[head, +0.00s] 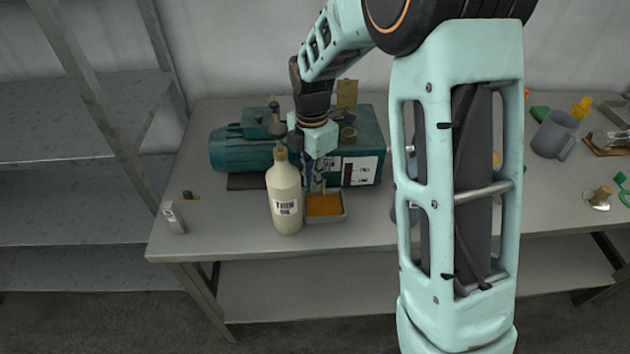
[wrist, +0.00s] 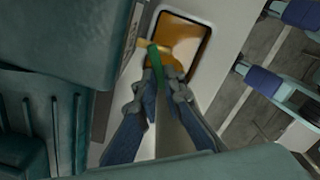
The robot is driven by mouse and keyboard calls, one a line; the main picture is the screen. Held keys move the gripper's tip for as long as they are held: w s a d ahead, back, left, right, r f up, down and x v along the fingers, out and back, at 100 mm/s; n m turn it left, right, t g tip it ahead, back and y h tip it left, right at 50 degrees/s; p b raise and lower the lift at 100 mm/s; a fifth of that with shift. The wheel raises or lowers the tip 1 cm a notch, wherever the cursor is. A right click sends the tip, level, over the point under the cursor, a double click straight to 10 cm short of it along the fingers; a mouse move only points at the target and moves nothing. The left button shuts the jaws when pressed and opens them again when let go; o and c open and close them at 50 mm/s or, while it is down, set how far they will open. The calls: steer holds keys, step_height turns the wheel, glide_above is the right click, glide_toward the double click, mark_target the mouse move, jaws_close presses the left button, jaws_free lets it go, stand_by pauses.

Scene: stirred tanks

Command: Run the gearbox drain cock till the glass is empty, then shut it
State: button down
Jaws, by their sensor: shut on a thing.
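The teal gearbox unit (head: 358,150) with its motor stands at the back left of the bench. My gripper (head: 314,185) reaches down at its front side. In the wrist view, my gripper (wrist: 163,82) is shut on the green lever of the drain cock (wrist: 154,60), with the lever's end between the fingertips. A yellowish part or stream shows beside the lever; I cannot tell which. Below the cock sits a metal tray (head: 342,217) holding amber oil (head: 323,205); the oil (wrist: 185,42) also fills the wrist view's top. I cannot make out the glass or its level.
A cream bottle with a label (head: 285,198) stands close to the left of the tray and my gripper.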

steer(key=m, duration=0.1)
steer(key=w+m, duration=0.1)
steer(key=m, duration=0.3)
steer(key=shift+w+a, duration=0.15)
steer(key=shift+a, duration=0.1)
stand_by(0.5)
steer(key=c, duration=2)
jaws_free()
steer(key=shift+c, duration=0.2)
steer(key=shift+w, duration=0.1)
